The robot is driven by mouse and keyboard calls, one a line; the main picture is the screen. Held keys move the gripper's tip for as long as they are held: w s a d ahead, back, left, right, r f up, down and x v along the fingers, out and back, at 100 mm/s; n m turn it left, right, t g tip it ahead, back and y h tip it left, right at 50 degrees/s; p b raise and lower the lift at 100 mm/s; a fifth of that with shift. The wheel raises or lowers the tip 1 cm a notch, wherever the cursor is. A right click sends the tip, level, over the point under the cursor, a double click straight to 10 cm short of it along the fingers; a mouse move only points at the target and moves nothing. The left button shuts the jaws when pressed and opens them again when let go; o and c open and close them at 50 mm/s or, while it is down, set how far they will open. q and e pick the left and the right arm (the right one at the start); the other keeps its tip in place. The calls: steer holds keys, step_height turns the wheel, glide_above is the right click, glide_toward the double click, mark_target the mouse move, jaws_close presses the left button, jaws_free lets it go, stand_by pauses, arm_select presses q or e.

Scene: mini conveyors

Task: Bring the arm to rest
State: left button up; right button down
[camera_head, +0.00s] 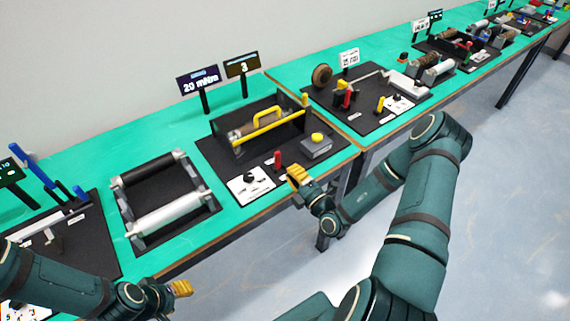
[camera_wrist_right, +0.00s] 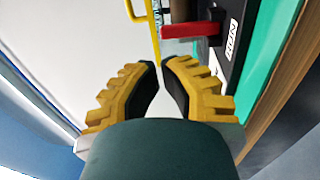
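My right arm reaches in from the right in the head view. Its gripper (camera_head: 295,174) has yellow fingers and is just in front of the table edge, near a small red switch (camera_head: 277,160). In the right wrist view the two fingertips (camera_wrist_right: 160,64) are close together with a narrow gap and nothing between them, so it is slightly open. The red switch (camera_wrist_right: 190,31) lies beyond the fingertips, apart from them. My left gripper (camera_head: 182,288) is at the lower left, in front of the table edge. Its yellow fingers are small, and I cannot tell whether they are open.
The green table (camera_head: 232,215) runs from lower left to upper right. A mini conveyor with a yellow bar (camera_head: 270,127), a yellow button (camera_head: 317,137) and a black knob (camera_head: 249,178) stand near the right gripper. A roller conveyor (camera_head: 170,212) is left. The floor (camera_head: 500,200) at right is clear.

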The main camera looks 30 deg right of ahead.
arm_select(q)
steer(key=shift+w, duration=0.4)
arm_select(e)
steer(key=s, duration=0.6)
steer(key=shift+s+d+f, duration=0.25)
steer(key=shift+s+d, duration=0.05)
steer(key=shift+d, duration=0.1)
